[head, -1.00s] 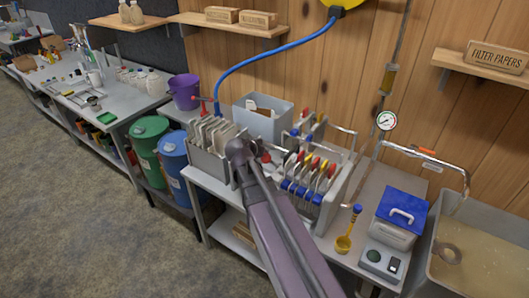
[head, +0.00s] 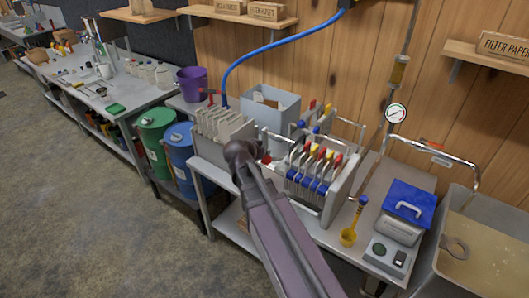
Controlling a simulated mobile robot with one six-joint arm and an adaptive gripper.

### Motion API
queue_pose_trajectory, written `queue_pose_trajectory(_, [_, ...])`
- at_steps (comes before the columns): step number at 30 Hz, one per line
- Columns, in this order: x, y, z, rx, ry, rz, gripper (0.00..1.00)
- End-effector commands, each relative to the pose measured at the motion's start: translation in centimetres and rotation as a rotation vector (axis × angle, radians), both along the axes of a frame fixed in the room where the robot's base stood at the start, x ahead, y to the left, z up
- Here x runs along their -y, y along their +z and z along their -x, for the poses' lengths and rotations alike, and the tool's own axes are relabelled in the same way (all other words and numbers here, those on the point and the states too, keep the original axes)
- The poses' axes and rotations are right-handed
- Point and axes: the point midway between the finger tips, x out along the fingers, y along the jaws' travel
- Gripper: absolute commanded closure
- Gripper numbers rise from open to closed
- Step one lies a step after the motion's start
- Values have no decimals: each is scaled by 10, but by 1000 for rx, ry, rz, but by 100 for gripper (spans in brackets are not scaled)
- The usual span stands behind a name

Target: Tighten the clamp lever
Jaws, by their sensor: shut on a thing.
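My arm (head: 275,225) reaches up from the bottom middle of the head view, ending at a dark rounded joint in front of the filter press (head: 343,190). My gripper is hidden behind the arm, so I cannot see its fingers or what they hold. A small red part (head: 267,159) shows just right of the dark joint. It may be the clamp lever's grip, but it is too small and covered to tell. The press holds a row of plates with red, yellow and blue handles (head: 310,187).
A rack of pale plates (head: 222,125) and a grey bin (head: 270,110) stand close behind the arm. A yellow ladle (head: 348,236), a blue-lidded box (head: 408,205) and a basin (head: 490,250) are to the right. Drums (head: 157,135) stand left.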

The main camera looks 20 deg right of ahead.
Motion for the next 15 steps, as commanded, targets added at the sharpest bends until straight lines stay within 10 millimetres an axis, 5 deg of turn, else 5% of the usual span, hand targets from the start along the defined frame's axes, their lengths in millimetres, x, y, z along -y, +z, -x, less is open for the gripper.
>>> queue_pose_trajectory(15, [1, 8, 3, -7, -2, -18, 100])
